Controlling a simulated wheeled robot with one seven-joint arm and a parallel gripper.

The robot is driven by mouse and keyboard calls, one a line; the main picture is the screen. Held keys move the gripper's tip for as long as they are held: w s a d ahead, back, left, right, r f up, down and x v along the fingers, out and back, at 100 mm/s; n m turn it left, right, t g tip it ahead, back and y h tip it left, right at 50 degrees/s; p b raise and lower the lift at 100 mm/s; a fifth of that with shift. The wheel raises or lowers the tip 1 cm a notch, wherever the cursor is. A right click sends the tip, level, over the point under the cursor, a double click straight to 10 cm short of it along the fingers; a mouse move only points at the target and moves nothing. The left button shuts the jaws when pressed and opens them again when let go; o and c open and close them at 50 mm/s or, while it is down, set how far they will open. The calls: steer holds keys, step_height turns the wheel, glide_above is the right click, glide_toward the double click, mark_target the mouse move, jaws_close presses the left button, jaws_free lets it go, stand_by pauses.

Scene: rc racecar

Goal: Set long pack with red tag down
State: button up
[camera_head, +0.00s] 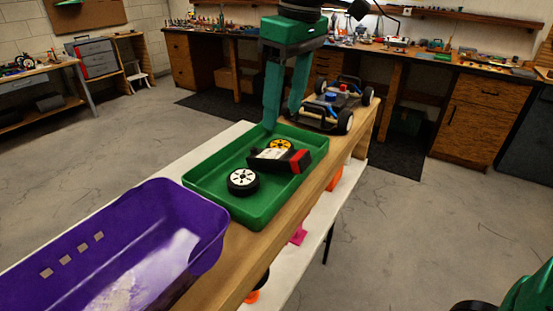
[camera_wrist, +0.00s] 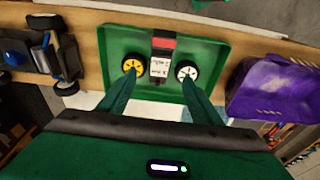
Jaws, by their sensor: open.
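The long pack (camera_head: 268,162) is dark with a pale label and a red tag (camera_head: 300,161) at one end. It lies in the green tray (camera_head: 213,208), between a yellow-hubbed wheel (camera_head: 281,146) and a white-hubbed wheel (camera_head: 242,182). In the wrist view the pack (camera_wrist: 159,66) shows its red end (camera_wrist: 163,43) toward the far wall of the tray. My gripper (camera_head: 282,121) is open and empty, above the tray's back part. In the wrist view its fingers (camera_wrist: 160,84) are spread on either side of the pack, apart from it.
A purple bin (camera_head: 200,258) stands in front of the tray on the wooden bench. A black car chassis (camera_head: 335,108) with wheels sits behind the tray. A cluttered workbench (camera_head: 460,62) runs along the back wall. The floor to the right is mostly clear.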

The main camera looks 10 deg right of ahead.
mark_target(276, 153)
steer(key=f, duration=0.2)
steer(key=a+f, duration=0.1)
steer(key=f, duration=0.1)
steer(key=shift+w+f, duration=0.3)
steer(key=shift+f, duration=1.4)
steer(key=shift+w+f, duration=0.15)
steer(key=shift+f, duration=1.4)
jaws_close()
steer(key=shift+r, duration=0.1)
steer(key=shift+r, duration=0.45)
steer(key=r, duration=0.3)
steer(key=shift+s+a+r, duration=0.3)
steer(key=shift+a+r, duration=0.05)
steer(key=s+a+r, duration=0.6)
steer(key=s+a, duration=0.1)
steer(key=s, duration=0.1)
steer(key=shift+a+r, duration=0.15)
